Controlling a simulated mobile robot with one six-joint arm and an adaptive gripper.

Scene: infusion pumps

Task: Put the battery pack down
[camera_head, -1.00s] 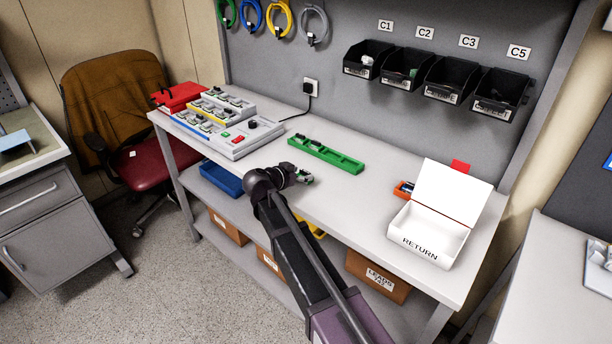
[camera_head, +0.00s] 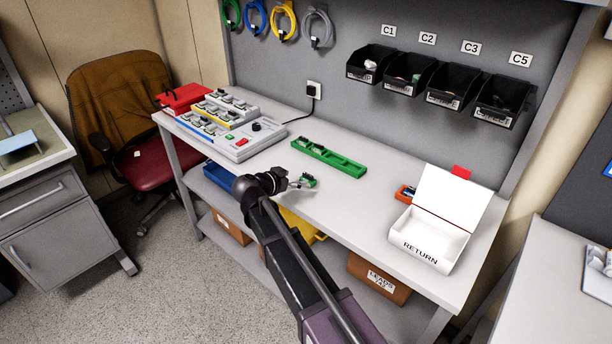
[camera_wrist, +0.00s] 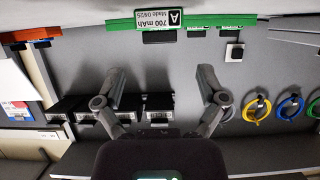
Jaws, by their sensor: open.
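My gripper (camera_head: 294,183) is just left of the pack in the head view. In the wrist view my gripper (camera_wrist: 161,72) has its two fingers spread wide with nothing between them. A gap shows between the fingertips and the pack.
A long green tray (camera_head: 329,158) lies behind the pack. A grey device with modules (camera_head: 230,140) and a red case (camera_head: 184,98) stand at the left. A white RETURN box (camera_head: 432,232) stands open at the right. Black bins (camera_head: 411,74) hang on the back panel. Bench around the pack is clear.

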